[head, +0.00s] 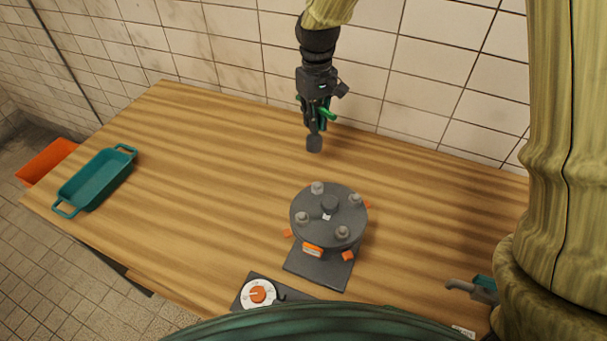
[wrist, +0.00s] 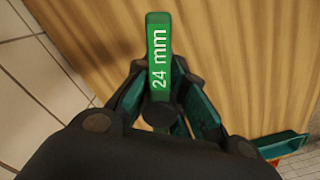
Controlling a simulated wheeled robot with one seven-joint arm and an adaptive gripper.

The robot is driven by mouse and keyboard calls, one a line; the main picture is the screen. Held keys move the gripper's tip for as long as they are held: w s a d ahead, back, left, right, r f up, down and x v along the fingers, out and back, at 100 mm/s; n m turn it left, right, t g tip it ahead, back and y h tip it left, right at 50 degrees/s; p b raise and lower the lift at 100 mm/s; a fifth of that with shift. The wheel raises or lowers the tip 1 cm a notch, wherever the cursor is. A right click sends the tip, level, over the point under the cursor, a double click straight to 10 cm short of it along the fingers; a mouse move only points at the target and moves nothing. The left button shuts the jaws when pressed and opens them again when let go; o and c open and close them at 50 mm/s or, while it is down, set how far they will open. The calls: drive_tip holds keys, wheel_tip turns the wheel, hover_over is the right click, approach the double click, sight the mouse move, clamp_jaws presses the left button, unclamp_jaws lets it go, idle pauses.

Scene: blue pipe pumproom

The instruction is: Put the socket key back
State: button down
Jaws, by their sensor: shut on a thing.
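My gripper (head: 313,120) is shut on the socket key, above the back of the wooden table near the tiled wall. The key's green handle (head: 328,114) sticks out to the right of the fingers, and its dark socket end (head: 314,145) hangs below them. In the wrist view the green handle (wrist: 159,55) reads "24 mm" and stands between the teal-lined fingers (wrist: 160,95). The fingers hide part of the key. No holder for the key can be made out clearly.
A grey round flange (head: 328,215) with several bolts and orange marks stands on the table. A dial device (head: 258,293) and a grey-teal tool (head: 475,289) lie nearer. A teal tray (head: 95,181) and an orange bin (head: 47,161) are left. The table's left-middle is clear.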

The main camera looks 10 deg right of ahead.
sight(308, 150)
drive_tip(key=n, duration=0.1)
drive_tip(key=a+n, duration=0.1)
drive_tip(key=n, duration=0.1)
drive_tip(key=shift+s+a+r+n, duration=0.2)
drive_tip(key=shift+r+n, duration=0.05)
drive_tip(key=shift+n, duration=0.15)
drive_tip(key=shift+a+f, duration=0.1)
drive_tip(key=shift+f+p, duration=1.15)
drive_tip(key=shift+f, duration=3.75)
drive_tip(key=shift+f, duration=0.15)
drive_tip(key=c, duration=1.5)
unclamp_jaws()
wheel_tip(308, 150, up, 12)
drive_tip(key=shift+r+b, duration=0.2)
drive_tip(key=shift+b, duration=1.05)
